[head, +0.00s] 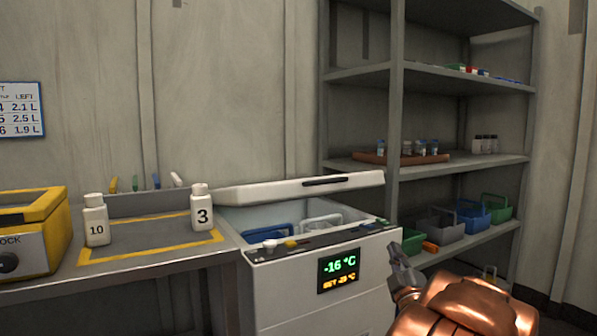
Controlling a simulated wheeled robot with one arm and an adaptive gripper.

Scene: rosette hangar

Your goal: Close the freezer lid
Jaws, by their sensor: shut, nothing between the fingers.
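The white chest freezer (290,290) stands at the centre, with a front display reading -16 °C. Its white lid (270,193) is partly raised and tilted, higher at the right, with a dark handle strip (338,182) along its front edge. A blue basket handle (268,232) and a white one (322,221) show inside the opening. My gripper (398,253) is shut and empty just right of the freezer's front right corner, below the lid. Whether it touches the freezer I cannot tell. My copper-coloured arm hides the area at the lower right.
A bench with bottle 10 (96,222), bottle 3 (202,207) and a yellow box (32,232) stands left of the freezer. A grey shelf rack (394,110) with bins stands behind right. Small items, including a white knob (270,244), sit on the freezer's front rim.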

